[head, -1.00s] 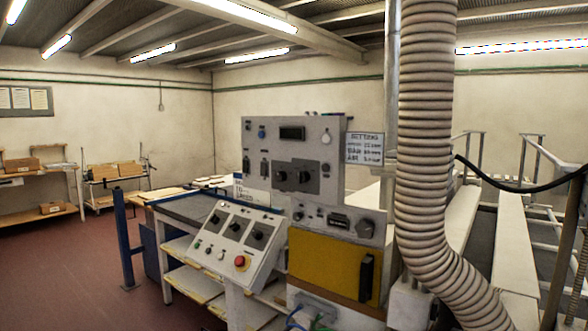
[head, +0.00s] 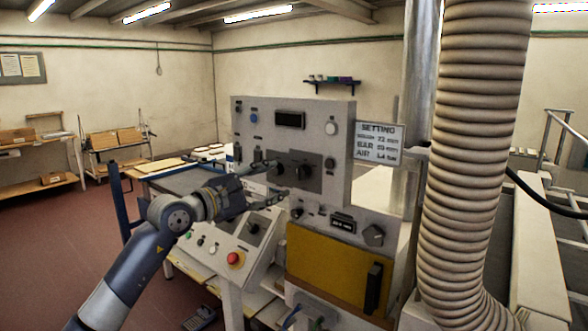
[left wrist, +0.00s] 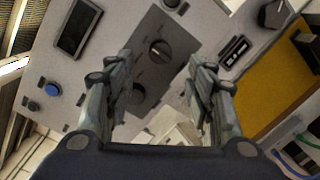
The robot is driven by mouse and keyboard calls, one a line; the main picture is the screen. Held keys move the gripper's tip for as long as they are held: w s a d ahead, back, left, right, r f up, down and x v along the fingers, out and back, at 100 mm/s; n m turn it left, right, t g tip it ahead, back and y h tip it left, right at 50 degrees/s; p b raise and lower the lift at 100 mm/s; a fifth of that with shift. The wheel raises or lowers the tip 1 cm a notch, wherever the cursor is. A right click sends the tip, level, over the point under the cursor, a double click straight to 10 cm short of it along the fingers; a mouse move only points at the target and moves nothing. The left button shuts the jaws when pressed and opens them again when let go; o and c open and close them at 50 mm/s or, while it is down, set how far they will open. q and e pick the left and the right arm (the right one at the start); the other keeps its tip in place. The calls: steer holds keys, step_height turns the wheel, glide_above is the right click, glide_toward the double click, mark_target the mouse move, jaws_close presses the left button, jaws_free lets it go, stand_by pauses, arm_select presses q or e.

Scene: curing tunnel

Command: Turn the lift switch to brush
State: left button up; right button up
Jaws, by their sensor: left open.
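The grey control cabinet (head: 340,150) stands upright ahead of me. Its dark plate (head: 290,182) carries two round knobs; the right knob (head: 303,171) shows clearly, and the left one is close behind my fingertips. In the left wrist view one knob (left wrist: 159,50) shows beyond the fingers, and the other is partly behind the left finger. I cannot read which knob is the lift switch. My left gripper (head: 277,181) is open and empty in front of the plate; it also shows in the left wrist view (left wrist: 160,75). My right gripper is out of view.
A sloped console (head: 215,262) with a red button (head: 236,258) sits below my left arm, which hides part of it. A yellow door (head: 325,265) is lower on the cabinet. A ribbed hose (head: 475,150) and a setting sign (head: 380,144) are at the right.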

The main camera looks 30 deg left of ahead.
mark_target(297, 174)
arm_select(q)
steer(key=w, duration=0.1)
steer(key=w+p, duration=0.2)
steer(key=shift+w+d+r, duration=0.25)
steer(key=shift+d+r, duration=0.05)
steer(key=w, duration=0.1)
steer(key=w+p, duration=0.1)
steer(key=w, duration=0.2)
steer(key=shift+d+f+p, duration=0.25)
steer(key=shift+p, duration=0.05)
steer(key=shift+w+d+f, duration=0.1)
steer(key=shift+w+d, duration=0.05)
steer(key=shift+w, duration=0.35)
steer(key=shift+c, duration=0.6)
steer(key=c, duration=0.9)
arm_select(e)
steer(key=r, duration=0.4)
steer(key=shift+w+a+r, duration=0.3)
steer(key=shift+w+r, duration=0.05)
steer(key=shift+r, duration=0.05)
